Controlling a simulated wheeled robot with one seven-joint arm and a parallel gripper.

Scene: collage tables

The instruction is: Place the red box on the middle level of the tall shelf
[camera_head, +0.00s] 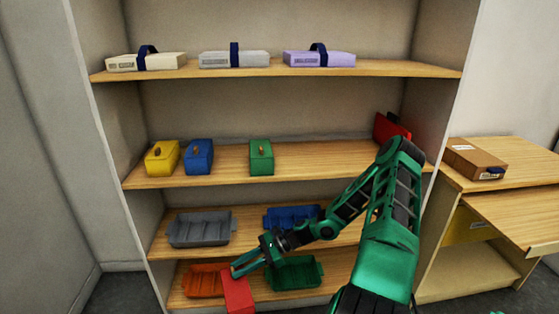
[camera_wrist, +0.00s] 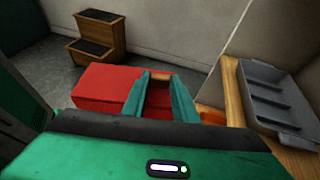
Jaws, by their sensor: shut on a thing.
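My gripper (camera_head: 240,270) is shut on the red box (camera_head: 238,295), in front of the lower shelf levels. In the wrist view the red box (camera_wrist: 98,86) shows between and left of the two green fingers (camera_wrist: 160,92); its lower part is hidden. The tall shelf (camera_head: 240,75) has several wooden levels. The level (camera_head: 330,158) below the top one in view holds a yellow box (camera_head: 161,157), a blue box (camera_head: 199,156) and a green box (camera_head: 261,157), with bare board right of the green one.
A red object (camera_head: 390,127) stands at that level's right end, partly behind my arm. Below are a grey tray (camera_head: 201,230), blue tray (camera_head: 290,216), orange tray (camera_head: 203,281) and green tray (camera_head: 296,273). A brown box (camera_head: 474,158) sits on the right desk. A step stool (camera_wrist: 98,38) stands behind.

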